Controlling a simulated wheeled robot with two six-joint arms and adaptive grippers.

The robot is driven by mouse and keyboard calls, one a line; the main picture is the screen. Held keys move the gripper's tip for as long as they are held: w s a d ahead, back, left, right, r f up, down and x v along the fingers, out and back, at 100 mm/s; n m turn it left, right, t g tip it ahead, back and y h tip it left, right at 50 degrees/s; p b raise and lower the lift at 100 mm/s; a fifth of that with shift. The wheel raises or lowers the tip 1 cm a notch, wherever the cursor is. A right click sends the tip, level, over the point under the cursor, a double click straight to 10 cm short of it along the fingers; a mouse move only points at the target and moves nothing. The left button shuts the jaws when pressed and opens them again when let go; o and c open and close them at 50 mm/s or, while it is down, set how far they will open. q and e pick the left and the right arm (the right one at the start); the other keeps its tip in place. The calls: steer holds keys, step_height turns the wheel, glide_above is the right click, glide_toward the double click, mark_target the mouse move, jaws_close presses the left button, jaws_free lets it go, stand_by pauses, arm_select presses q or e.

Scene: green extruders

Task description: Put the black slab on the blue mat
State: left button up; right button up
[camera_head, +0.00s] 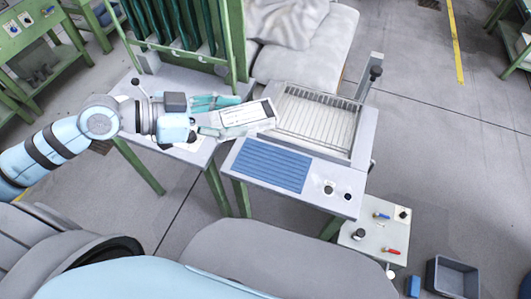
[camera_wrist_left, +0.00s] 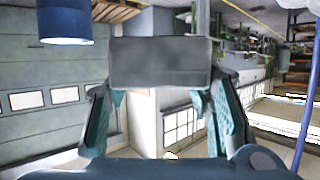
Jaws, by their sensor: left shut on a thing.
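The slab (camera_head: 247,117) is at the fingertips of my left gripper (camera_head: 231,116), which is shut on it. In the head view its upper face looks pale and shiny; in the left wrist view the slab (camera_wrist_left: 160,63) looks dark grey and spans the gap between the teal fingers. The blue mat (camera_head: 268,165) lies flat and bare on the table, below and right of the gripper in the picture. The slab appears above the table's back left side, behind the mat; its exact height cannot be told. My right gripper is not in view.
A metal wire-grid tray (camera_head: 316,121) adjoins the mat at the back right. Two small knobs (camera_head: 338,192) sit right of the mat. A green rack (camera_head: 190,62) stands behind the arm. A lower box (camera_head: 376,236) with coloured levers stands at the right front.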

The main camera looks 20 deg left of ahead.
arm_select(q)
steer(key=n+t+b, duration=0.1)
steer(key=b, duration=1.1)
glide_above(246, 161)
step_height(246, 161, down, 8)
steer(key=shift+y, duration=0.3)
step_height(246, 161, down, 20)
steer(key=b, duration=0.7)
steer(key=shift+w+b, duration=0.15)
steer(key=shift+b, duration=0.15)
steer(key=shift+r, duration=0.15)
steer(key=o, duration=1.5)
